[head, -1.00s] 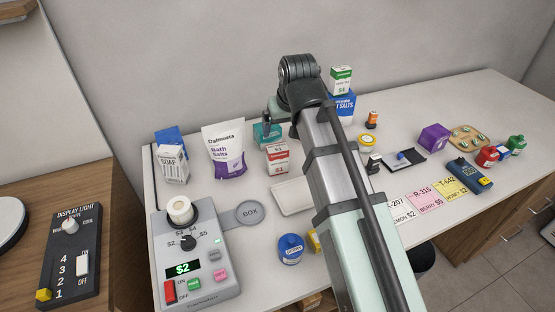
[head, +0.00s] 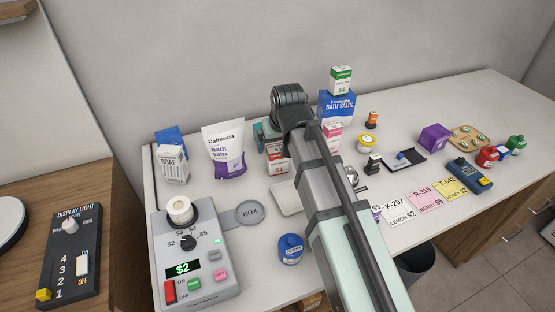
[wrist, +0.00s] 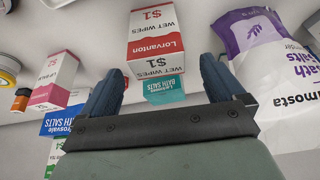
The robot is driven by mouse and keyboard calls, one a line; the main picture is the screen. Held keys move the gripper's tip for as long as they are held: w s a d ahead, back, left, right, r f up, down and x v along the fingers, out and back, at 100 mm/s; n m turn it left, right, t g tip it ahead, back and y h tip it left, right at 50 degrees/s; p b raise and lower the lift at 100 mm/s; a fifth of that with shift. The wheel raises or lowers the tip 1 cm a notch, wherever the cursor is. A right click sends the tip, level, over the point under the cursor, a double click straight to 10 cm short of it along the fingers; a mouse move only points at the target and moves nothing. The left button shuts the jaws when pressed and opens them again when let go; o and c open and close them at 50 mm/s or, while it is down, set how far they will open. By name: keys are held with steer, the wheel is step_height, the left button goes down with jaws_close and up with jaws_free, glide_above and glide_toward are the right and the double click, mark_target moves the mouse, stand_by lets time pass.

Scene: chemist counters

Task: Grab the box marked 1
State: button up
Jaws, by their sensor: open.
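The red and white wet wipes box (wrist: 157,42) shows "$1" in the wrist view. It stands beyond my open fingers, lined up with the gap between them. My gripper (wrist: 160,66) is open and empty, with one blue finger on each side of the gap. In the head view the same box (head: 277,165) stands on the counter behind the white tray, partly hidden by my arm. My fingers are mostly hidden there. I cannot tell how far the fingertips are from the box.
A teal bath salts box (wrist: 164,88) stands right by the wet wipes box. The bath salts pouch (head: 224,148) is to its left. A pink and white box (head: 332,132) is to its right. A white tray (head: 284,200) lies in front.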

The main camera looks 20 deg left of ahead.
mark_target(278, 148)
steer(key=shift+x, duration=2.6)
steer(key=shift+d, duration=0.15)
steer(key=c, duration=1.1)
